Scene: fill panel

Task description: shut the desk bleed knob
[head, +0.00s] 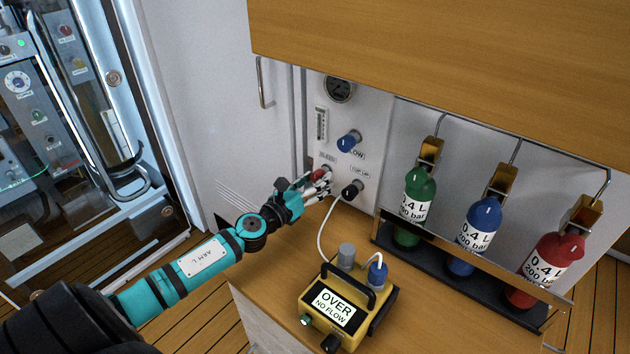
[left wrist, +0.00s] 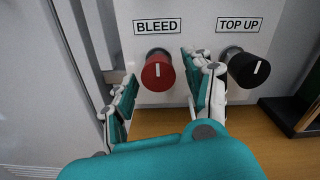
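The red bleed knob (left wrist: 158,73) sits under the BLEED label on the wall panel; its white mark looks about upright. In the head view the knob (head: 318,175) is partly hidden by my left gripper (head: 311,187). In the left wrist view my left gripper (left wrist: 160,82) is open, with one finger on each side of the red knob. Gaps show between the fingers and the knob, and I see no clear grip on it. My right gripper is not in view.
The black top up knob (left wrist: 248,69) is close to the right finger. The blue flow knob (head: 349,141) is above. A yellow meter (head: 346,308) reading OVER NO FLOW stands on the desk (head: 400,325). Green (head: 418,200), blue (head: 479,233) and red (head: 545,265) bottles stand at right.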

